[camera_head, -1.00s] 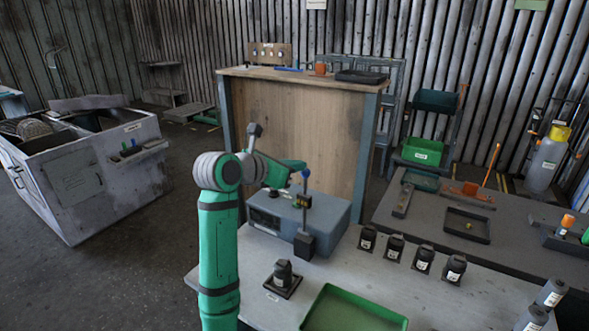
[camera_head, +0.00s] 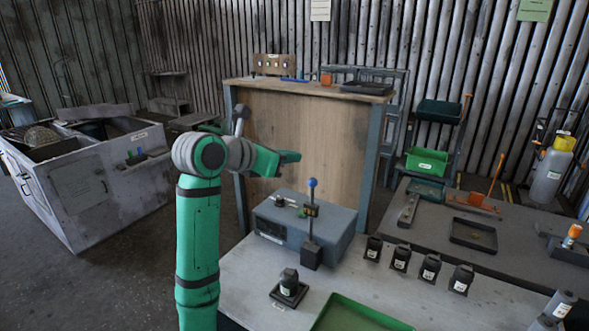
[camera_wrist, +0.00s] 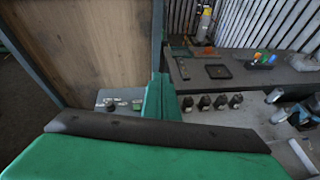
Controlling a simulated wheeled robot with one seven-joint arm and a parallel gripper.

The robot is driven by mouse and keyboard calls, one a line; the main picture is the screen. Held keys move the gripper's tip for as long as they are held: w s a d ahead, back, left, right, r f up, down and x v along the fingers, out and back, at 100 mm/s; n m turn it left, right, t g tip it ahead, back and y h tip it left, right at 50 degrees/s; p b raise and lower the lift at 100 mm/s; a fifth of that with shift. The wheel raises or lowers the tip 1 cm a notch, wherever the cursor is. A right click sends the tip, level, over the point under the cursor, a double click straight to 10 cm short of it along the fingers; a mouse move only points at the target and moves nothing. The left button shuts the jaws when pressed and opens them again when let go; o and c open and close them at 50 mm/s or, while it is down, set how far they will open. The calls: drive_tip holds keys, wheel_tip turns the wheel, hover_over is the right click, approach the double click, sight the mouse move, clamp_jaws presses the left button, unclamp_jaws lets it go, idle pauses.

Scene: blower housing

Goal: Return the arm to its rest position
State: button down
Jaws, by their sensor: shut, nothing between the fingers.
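My green arm (camera_head: 198,240) stands upright at the left of the bench in the head view, its elbow bent and its forearm reaching right. My gripper (camera_head: 290,157) is at the forearm's end, shut and empty, in the air above the grey-blue box (camera_head: 335,222). It is up and left of the blue knob (camera_head: 312,183) on the dark post and looks apart from it. In the wrist view my gripper (camera_wrist: 160,98) shows as a narrow green shape pointing over the bench. A green and black part of my arm hides the lower middle of that view.
A dark canister (camera_head: 289,282) stands on a small base beside a green tray (camera_head: 355,316). Several black containers (camera_head: 400,257) line the bench's back right. A tall wooden panel (camera_head: 300,140) rises behind the arm. The floor left of the arm is clear up to the grey bin (camera_head: 85,190).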

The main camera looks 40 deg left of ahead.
drive_tip(key=shift+s+r, duration=0.35)
drive_tip(key=shift+r, duration=0.35)
